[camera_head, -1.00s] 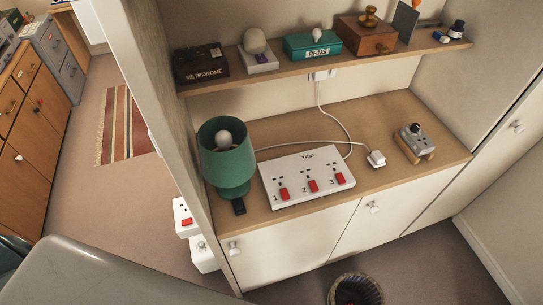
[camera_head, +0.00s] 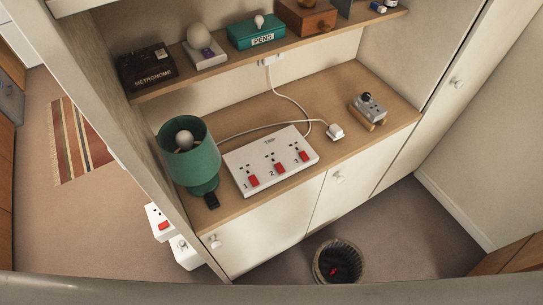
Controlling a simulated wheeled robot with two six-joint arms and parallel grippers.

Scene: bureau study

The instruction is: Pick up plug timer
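A small grey device with a black round knob on top (camera_head: 369,106), which looks like the plug timer, rests on a wooden stand (camera_head: 361,119) at the right of the wooden counter (camera_head: 392,117). A white plug-like block (camera_head: 335,131) on the white cable lies left of it; I cannot tell for sure which of the two is the timer. A white socket panel marked TRIP (camera_head: 270,160), with three red switches, lies left of the block. Neither of my grippers is in view.
A green lamp (camera_head: 189,158) stands at the counter's left end. The shelf above holds a metronome box (camera_head: 146,68), a green pens box (camera_head: 256,33) and a wooden box (camera_head: 306,17). A wastebasket (camera_head: 322,262) with something red inside stands on the floor below.

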